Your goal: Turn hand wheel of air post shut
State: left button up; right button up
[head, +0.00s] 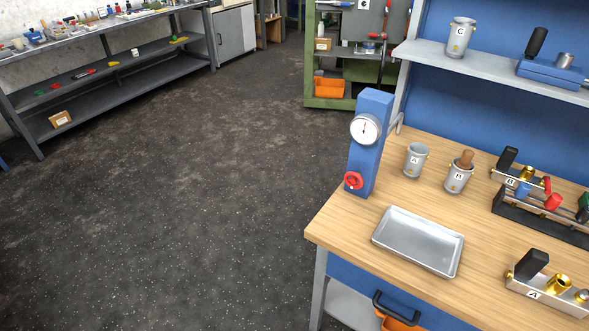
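The air post is a blue upright column (372,140) at the left back corner of the wooden workbench. A round white gauge (365,129) with a dark needle is on its upper front. The red hand wheel (353,181) sits low on the post's front left face, just above the bench top. From this view I cannot tell whether the wheel is open or shut. Neither of my grippers shows in the head view, and nothing touches the wheel.
The workbench (335,222) holds a metal tray (418,240), can A (415,160) and can B (458,173) right of the post. Block A (534,293) and a tool rack (538,217) stand at the right. The floor (190,200) left of the bench is clear.

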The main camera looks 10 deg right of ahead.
aim_at(355, 179)
jog(key=i+j+u, duration=0.15)
jog(key=u, duration=0.25)
jog(key=i+j+u, duration=0.2)
jog(key=u, duration=0.2)
jog(key=i+j+u, duration=0.1)
jog(key=i+u, duration=0.15)
jog(key=u, duration=0.15)
jog(key=i+j+z, duration=0.2)
jog(key=i, duration=0.35)
jog(key=i+j+z, duration=0.25)
jog(key=i, duration=0.25)
jog(key=i+z, duration=0.15)
jog(key=z, duration=0.3)
jog(key=i+z, duration=0.2)
jog(key=z, duration=0.25)
jog(key=i+j+z, duration=0.1)
jog(key=z, duration=0.35)
jog(key=i+z, duration=0.1)
jog(key=z, duration=0.35)
jog(key=i+j+z, duration=0.1)
jog(key=z, duration=0.4)
jog(key=j+z, duration=0.25)
jog(key=z, duration=0.2)
jog(key=i+j+z, duration=0.15)
jog(key=z, duration=0.25)
jog(key=i+j+z, duration=0.1)
jog(key=z, duration=0.3)
jog(key=j+z, duration=0.25)
jog(key=z, duration=0.15)
jog(key=i+j, duration=0.05)
